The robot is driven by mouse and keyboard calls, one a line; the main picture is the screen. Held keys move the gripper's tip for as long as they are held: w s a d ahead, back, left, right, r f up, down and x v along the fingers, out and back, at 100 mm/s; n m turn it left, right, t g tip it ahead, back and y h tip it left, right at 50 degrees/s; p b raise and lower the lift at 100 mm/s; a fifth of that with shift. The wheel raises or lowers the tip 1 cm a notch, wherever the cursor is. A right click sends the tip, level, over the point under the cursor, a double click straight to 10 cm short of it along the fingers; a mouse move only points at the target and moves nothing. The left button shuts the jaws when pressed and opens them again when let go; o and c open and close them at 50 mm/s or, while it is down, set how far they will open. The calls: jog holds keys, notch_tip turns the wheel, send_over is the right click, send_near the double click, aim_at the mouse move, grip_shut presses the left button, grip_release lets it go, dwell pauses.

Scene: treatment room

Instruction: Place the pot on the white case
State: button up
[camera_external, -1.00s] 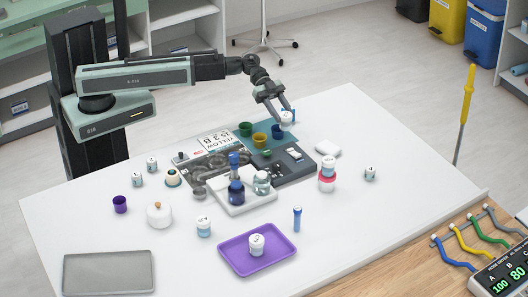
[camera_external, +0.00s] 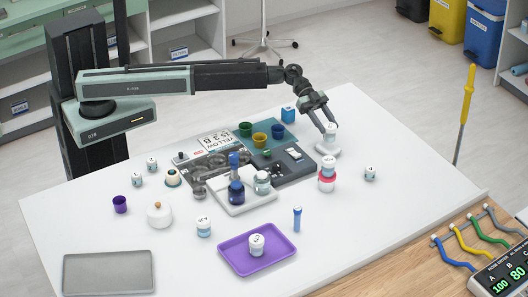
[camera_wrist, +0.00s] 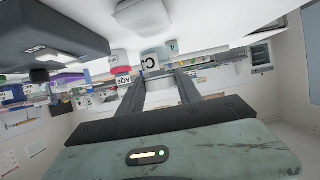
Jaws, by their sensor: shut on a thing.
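The pot (camera_external: 330,131), a small white jar with a label, is between the fingers of my gripper (camera_external: 328,126) in the external view. The white case (camera_external: 326,150), small and flat with rounded corners, lies on the table directly under the pot. The pot's base is at or just above the case; I cannot tell if they touch. In the wrist view my gripper's fingers (camera_wrist: 160,82) reach up the picture, and a pale case-like shape (camera_wrist: 142,15) shows at the top.
A dark grey device (camera_external: 285,165) is to the left. A small labelled jar (camera_external: 370,173) stands to the right. The table's right side is clear.

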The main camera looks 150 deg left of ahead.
notch_tip(320, 180, down, 3)
jog(key=shift+f+b, duration=0.1)
jog(key=shift+b, duration=0.65)
jog(key=shift+r, duration=0.3)
jog(key=shift+f, duration=0.1)
jog(key=o, duration=1.4)
jog(key=shift+c, duration=0.2)
jog(key=shift+p, duration=0.3)
jog(key=p+v, duration=0.4)
jog(key=v, duration=0.8)
